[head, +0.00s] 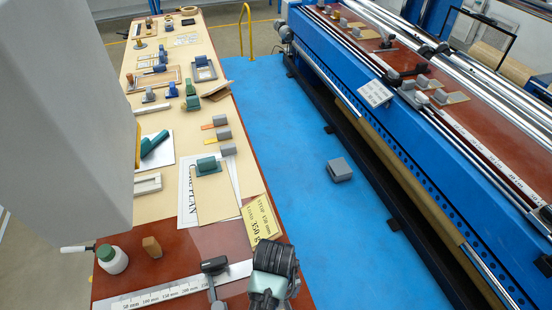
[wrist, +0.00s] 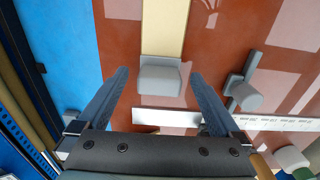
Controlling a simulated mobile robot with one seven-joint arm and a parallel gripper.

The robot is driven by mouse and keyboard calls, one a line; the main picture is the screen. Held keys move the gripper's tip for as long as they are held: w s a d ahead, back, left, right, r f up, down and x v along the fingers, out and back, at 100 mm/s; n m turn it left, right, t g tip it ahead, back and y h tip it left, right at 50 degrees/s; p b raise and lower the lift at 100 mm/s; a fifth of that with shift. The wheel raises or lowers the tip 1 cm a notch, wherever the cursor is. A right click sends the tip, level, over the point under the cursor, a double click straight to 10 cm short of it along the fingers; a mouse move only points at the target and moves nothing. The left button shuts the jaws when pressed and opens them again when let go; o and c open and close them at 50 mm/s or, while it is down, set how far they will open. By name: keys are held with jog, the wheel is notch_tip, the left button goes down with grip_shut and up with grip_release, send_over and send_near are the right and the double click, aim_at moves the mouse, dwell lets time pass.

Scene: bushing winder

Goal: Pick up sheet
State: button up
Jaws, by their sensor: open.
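In the wrist view my gripper (wrist: 159,74) is open, its two dark fingers pointing at the red-brown table top (wrist: 220,30). Between the fingertips in the picture lies a grey block (wrist: 160,76) on the near end of a long pale tan sheet (wrist: 165,22). I cannot tell how high the fingers are above it; nothing is held. In the head view the end of my arm (head: 275,262) is at the bottom edge; its fingertips do not show, nor does this sheet.
A ruler (wrist: 278,123) and a black-and-grey clamp (wrist: 243,94) lie nearby. A white bottle (head: 112,260) stands on the left. A yellow printed sheet (head: 259,222) and another tan sheet (head: 217,207) lie farther back. The blue floor (head: 300,150) separates the table from the blue machine (head: 375,125).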

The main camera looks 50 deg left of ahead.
jog(key=shift+f, duration=1.55)
jog(key=c, duration=1.3)
